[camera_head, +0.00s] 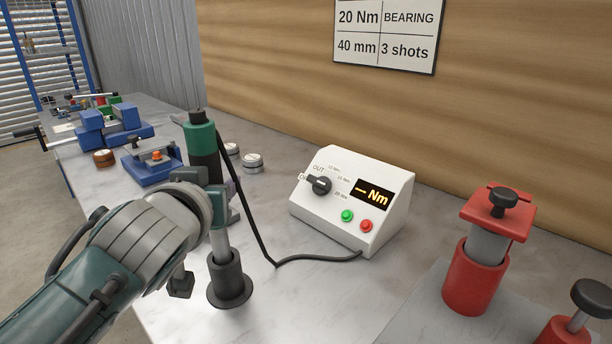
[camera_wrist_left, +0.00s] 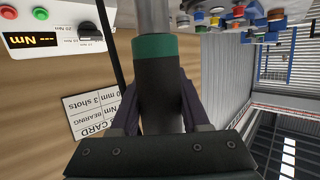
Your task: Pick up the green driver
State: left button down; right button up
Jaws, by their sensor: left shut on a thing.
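The green driver (camera_head: 201,139) stands upright, with a green top, a dark grip and a steel shaft below. Its shaft runs down to a black round-based holder (camera_head: 229,283); I cannot tell whether the tip is clear of it. My left gripper (camera_head: 218,190) is shut around the driver's dark grip, and partly hides it. In the left wrist view the driver's dark body and green band (camera_wrist_left: 156,47) lie between the fingers of the left gripper (camera_wrist_left: 160,105). My right gripper is not in view.
A black cable (camera_head: 262,235) runs from the driver to a white control box (camera_head: 338,219) with a lit display. Red clamps (camera_head: 475,275) stand at the right. Blue fixtures (camera_head: 150,168) and small round parts (camera_head: 252,161) lie behind. A wall card (camera_head: 388,35) hangs above.

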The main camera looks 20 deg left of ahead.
pick_arm(q)
notch_tip(320, 180, up, 24)
jog(key=p, duration=1.2)
jog(key=shift+f, duration=0.15)
